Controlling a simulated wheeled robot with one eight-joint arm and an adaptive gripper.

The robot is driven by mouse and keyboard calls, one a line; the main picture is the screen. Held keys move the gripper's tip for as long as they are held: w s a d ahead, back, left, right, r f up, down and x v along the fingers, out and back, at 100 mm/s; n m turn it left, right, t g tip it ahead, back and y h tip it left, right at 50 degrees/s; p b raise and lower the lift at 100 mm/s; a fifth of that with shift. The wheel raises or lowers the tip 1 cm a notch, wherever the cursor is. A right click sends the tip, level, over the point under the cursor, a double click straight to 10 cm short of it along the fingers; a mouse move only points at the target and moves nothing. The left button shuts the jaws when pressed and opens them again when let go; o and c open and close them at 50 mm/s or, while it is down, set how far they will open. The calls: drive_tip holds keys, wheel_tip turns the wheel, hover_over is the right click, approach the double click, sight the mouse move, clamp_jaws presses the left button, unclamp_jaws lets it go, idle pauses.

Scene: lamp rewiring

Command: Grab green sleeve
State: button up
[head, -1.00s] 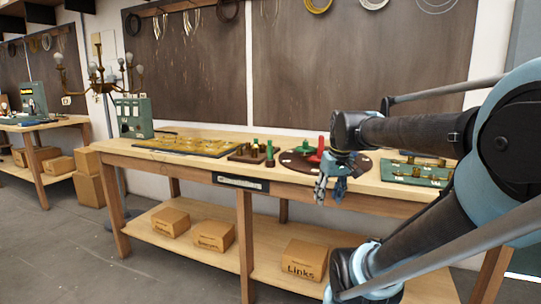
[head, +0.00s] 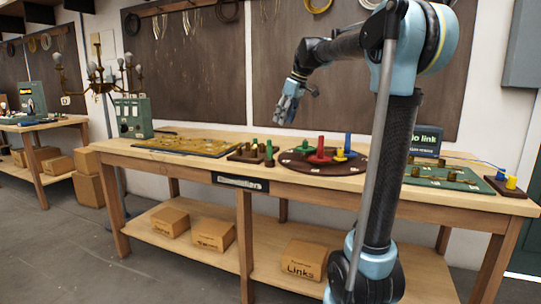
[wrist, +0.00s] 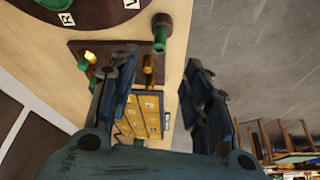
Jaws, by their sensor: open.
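A green sleeve (head: 269,151) stands upright near the bench's front edge, beside a dark wooden block. In the wrist view a green sleeve (wrist: 160,38) shows with a brown round base, above the gap between my fingers. Another green piece (head: 254,144) is on the dark block, and it also shows in the wrist view (wrist: 83,63). A third green piece (head: 307,146) stands on the round dark disc. My gripper (head: 288,108) is open and empty, pointing down above the bench, clear of all of these. In the wrist view its two fingers (wrist: 158,68) are spread apart.
The round disc (head: 290,164) also bears red, yellow and blue pieces. A yellow board (head: 187,146) lies to the left, with a green box (head: 133,118) beyond it. A green board (head: 450,181) lies to the right. Brass pegs (wrist: 150,65) stand on the dark block.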

sight(270, 155)
drive_tip(key=x, duration=1.7)
drive_tip(key=shift+w+a+f, duration=0.1)
drive_tip(key=shift+a, duration=0.15)
drive_tip(key=c, duration=0.9)
